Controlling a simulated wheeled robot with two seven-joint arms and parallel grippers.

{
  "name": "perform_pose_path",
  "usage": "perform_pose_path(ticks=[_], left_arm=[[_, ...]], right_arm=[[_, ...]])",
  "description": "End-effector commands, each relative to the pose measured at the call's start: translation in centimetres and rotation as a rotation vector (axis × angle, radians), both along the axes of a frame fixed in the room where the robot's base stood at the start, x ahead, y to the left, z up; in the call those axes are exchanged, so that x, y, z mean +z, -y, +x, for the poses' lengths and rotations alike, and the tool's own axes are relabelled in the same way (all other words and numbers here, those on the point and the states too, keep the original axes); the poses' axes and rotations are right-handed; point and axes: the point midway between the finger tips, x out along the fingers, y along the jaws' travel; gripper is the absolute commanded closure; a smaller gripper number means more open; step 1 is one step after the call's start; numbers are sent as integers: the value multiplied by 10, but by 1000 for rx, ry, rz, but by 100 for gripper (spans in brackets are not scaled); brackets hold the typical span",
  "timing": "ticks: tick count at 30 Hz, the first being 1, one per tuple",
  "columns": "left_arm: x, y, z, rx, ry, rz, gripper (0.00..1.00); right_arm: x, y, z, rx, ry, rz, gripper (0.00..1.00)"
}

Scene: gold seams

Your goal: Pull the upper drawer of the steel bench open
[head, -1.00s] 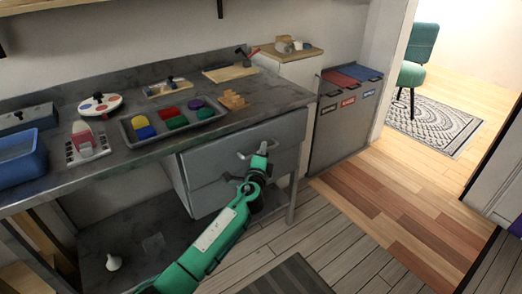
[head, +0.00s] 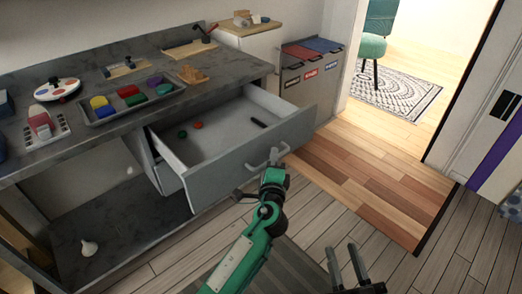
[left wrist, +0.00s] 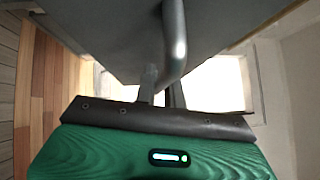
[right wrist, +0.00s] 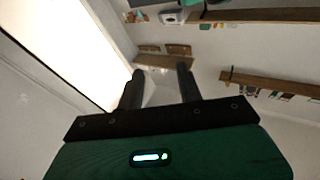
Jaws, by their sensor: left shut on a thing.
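The upper drawer (head: 235,163) of the steel bench (head: 60,133) stands well open, pulled out toward me. Inside it lie a green piece, a red piece and a dark small thing. My left gripper (head: 271,163) is at the bar handle (head: 266,159) on the drawer front and is shut on it. In the left wrist view the handle (left wrist: 175,45) runs down to the fingers (left wrist: 162,92). My right gripper (head: 345,268) is at the bottom of the head view, apart from the bench. Its fingers are apart and empty in the right wrist view (right wrist: 160,88).
On the bench top stand a tray of coloured pieces (head: 104,114), a round palette (head: 60,89) and a wooden rack (head: 193,74). Sorting bins (head: 312,70) stand right of the bench. A white bulb-shaped thing (head: 89,248) lies on the lower shelf. The wooden floor at right is clear.

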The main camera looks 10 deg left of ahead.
Motion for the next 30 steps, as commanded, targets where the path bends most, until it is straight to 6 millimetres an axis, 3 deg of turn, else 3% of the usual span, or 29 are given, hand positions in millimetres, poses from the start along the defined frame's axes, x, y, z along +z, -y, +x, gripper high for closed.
perform_pose_path(ticks=[7, 20, 21, 24, 30], left_arm=[[-1, 16, -12, 0, -2, 1, 100], [-1, 18, -14, 0, -2, 1, 100], [-1, 17, -14, 0, -2, 1, 83], [-1, 17, -14, 0, -2, 1, 67], [-1, 17, -14, 0, -1, 1, 67]], right_arm=[[10, 3, 1, -9, 53, 13, 64], [12, 4, 1, -11, 63, 14, 64], [12, 4, 1, -11, 63, 14, 64], [12, 4, 1, -11, 62, 14, 64], [11, 3, 1, -11, 61, 14, 64]])
